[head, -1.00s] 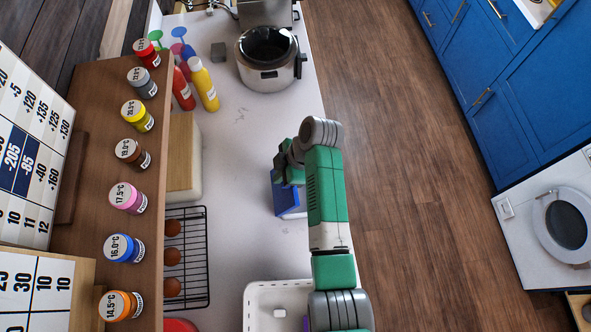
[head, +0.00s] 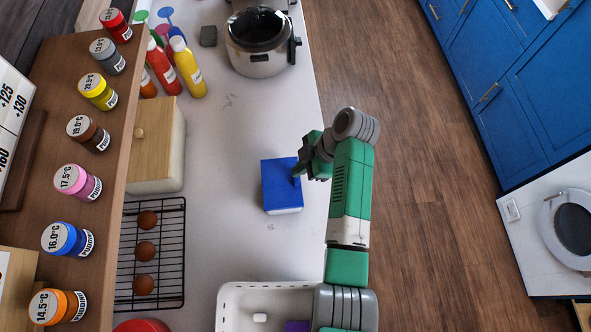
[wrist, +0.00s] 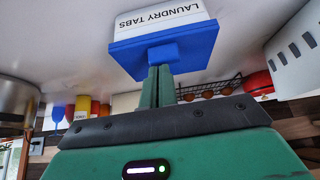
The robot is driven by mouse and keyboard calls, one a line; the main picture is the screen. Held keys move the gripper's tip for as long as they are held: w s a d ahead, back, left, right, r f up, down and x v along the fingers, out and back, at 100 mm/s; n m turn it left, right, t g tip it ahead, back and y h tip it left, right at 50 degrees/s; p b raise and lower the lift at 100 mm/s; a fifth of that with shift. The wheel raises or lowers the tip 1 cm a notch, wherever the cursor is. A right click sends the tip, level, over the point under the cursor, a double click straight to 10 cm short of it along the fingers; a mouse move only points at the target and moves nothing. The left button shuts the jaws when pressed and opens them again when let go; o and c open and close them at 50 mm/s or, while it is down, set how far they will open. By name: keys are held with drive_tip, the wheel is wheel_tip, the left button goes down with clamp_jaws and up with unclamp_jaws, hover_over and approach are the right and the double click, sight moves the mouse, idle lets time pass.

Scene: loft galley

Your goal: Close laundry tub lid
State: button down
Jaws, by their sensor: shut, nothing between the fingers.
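The laundry tub is a small white box (wrist: 163,20) labelled "LAUNDRY TABS", upside down in the wrist view. It stands on the pale counter, and its white side (head: 285,211) shows in the head view. Its blue lid (head: 280,182) lies flat over the tub and looks closed. In the wrist view the lid (wrist: 190,50) has a blue tab at its edge. My gripper (head: 298,174) is at the lid's right edge. Its shut green fingers (wrist: 158,74) are empty and end at the blue tab; I cannot tell whether they touch it.
A white basket (head: 226,295) stands near the front and a wire rack (head: 183,255) with brown eggs to the left. A wooden-lidded box (head: 165,140), bottles (head: 187,70) and a cooker (head: 262,63) stand further back. Counter around the tub is clear.

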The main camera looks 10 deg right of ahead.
drive_tip(key=shift+s+d+f+y+b, duration=0.1)
drive_tip(key=shift+d+f+y+b, duration=0.15)
drive_tip(key=shift+f+b, duration=0.3)
drive_tip(key=shift+s+d+f+y+b, duration=0.15)
drive_tip(key=shift+f+y+b, duration=0.25)
drive_tip(key=shift+f, duration=0.2)
drive_tip(key=shift+w+d+f+y+b, duration=0.1)
drive_tip(key=shift+d+f+y+b, duration=0.15)
drive_tip(key=shift+f+b, duration=0.3)
drive_tip(key=shift+f, duration=0.1)
drive_tip(key=shift+a, duration=0.15)
drive_tip(key=shift+w, duration=0.3)
wheel_tip(320, 180, up, 7)
drive_tip(key=p, duration=0.4)
drive_tip(key=d+f+b, duration=0.3)
drive_tip(key=d+b, duration=0.1)
drive_tip(key=d, duration=0.5)
drive_tip(key=shift+d, duration=0.3)
